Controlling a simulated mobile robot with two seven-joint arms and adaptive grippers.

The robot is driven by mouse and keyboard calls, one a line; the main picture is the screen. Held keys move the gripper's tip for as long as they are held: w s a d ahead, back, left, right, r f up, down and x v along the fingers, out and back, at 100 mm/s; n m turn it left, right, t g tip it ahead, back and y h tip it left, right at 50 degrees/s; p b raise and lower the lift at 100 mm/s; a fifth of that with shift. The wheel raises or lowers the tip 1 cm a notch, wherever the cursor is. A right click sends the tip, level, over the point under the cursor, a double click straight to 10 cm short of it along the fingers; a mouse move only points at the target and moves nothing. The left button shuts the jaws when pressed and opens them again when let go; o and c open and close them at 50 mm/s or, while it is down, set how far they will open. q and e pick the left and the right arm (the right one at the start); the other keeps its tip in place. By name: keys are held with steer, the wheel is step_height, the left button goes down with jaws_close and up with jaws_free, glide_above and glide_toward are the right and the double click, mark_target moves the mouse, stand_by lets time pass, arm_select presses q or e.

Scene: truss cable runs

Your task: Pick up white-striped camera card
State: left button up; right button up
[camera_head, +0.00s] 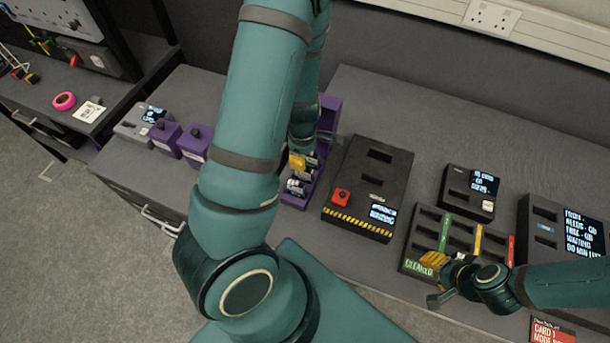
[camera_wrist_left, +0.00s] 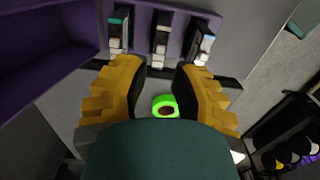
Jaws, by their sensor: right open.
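Several small cards stand in a row in an open purple case (camera_head: 330,112). In the left wrist view, three cards show: a left one (camera_wrist_left: 118,34), a middle one (camera_wrist_left: 162,34) and a right one (camera_wrist_left: 201,44). White parts show on them, but I cannot tell which is the white-striped camera card. My left gripper (camera_wrist_left: 160,68) is open, its yellow fingers apart and pointing at the row, with no card between them. In the head view, my left arm hides part of the case. My right gripper (camera_head: 436,278) is open at the front of the slotted tray (camera_head: 408,240), near its green "CLEARED" label.
A black box (camera_head: 365,165) with a red button and hazard stripe stands right of the case. Two black display units (camera_head: 455,199) (camera_head: 540,207) are further right. Purple boxes (camera_head: 165,138) and a grey device (camera_head: 132,122) stand left. A green ring (camera_wrist_left: 166,107) shows between my left fingers.

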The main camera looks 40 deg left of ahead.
mark_target(303, 174)
arm_select(q)
step_height(303, 174, down, 3)
steer(key=shift+r, duration=0.15)
arm_select(e)
steer(key=shift+w+f, duration=0.1)
steer(key=shift+f, duration=0.4)
arm_select(q)
steer(key=shift+d+f+b, duration=0.1)
steer(key=shift+f+b, duration=0.7)
steer(key=shift+f, duration=2.1)
arm_select(e)
steer(key=shift+a+f, duration=0.1)
steer(key=shift+f, duration=0.6)
arm_select(q)
jaws_close()
